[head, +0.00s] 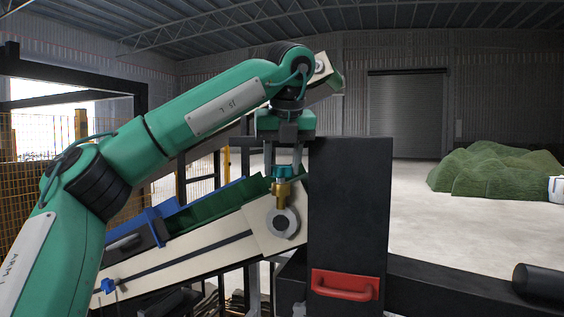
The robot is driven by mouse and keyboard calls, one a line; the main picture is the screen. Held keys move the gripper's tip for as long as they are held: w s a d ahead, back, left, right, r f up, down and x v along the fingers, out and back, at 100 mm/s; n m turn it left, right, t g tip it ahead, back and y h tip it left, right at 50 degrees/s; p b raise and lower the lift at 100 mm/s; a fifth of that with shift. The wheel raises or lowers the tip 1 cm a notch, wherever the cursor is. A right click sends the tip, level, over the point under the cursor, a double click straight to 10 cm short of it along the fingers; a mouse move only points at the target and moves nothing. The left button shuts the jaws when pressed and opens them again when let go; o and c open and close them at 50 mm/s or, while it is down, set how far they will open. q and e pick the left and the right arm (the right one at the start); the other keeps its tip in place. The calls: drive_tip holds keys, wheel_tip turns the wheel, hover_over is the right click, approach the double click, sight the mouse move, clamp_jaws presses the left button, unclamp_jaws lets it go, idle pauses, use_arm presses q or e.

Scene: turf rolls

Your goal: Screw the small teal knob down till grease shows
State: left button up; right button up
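The small teal knob (284,171) sits on top of a brass fitting (282,193) above the round grey end of the cream conveyor frame. My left gripper (284,173) comes straight down over the knob from above. Its two fingers stand on either side of the knob, very close to it. I cannot tell whether they touch it or leave a small gap. No grease can be made out around the fitting at this size. My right gripper is not in view.
A tall black post (350,205) with a red handle (345,284) stands just right of the knob. The cream conveyor frame (190,255) slopes down to the left, with a green belt behind. A green turf heap (495,170) lies far right on open floor.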

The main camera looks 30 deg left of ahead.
use_arm(q)
drive_tip(key=shift+c, duration=0.5)
drive_tip(key=shift+m, duration=0.3)
drive_tip(key=m, duration=0.1)
drive_tip(key=m+h+b, duration=0.1)
drive_tip(key=shift+s+a+f+m+t, duration=0.1)
drive_tip(key=shift+a+m+t, duration=0.1)
drive_tip(key=shift+m+t, duration=0.2)
drive_tip(key=m, duration=0.2)
drive_tip(key=m+h, duration=0.1)
drive_tip(key=shift+s+a+m, duration=0.1)
drive_tip(key=shift+a+m, duration=0.1)
drive_tip(key=shift+m, duration=0.2)
drive_tip(key=m+h, duration=0.1)
drive_tip(key=m, duration=0.1)
drive_tip(key=m+h, duration=0.1)
drive_tip(key=m, duration=0.1)
drive_tip(key=shift+a+p, duration=0.3)
drive_tip(key=shift+p, duration=0.1)
drive_tip(key=shift+a+m+h, duration=0.2)
drive_tip(key=shift+m+h, duration=0.6)
drive_tip(key=shift+m, duration=1.3)
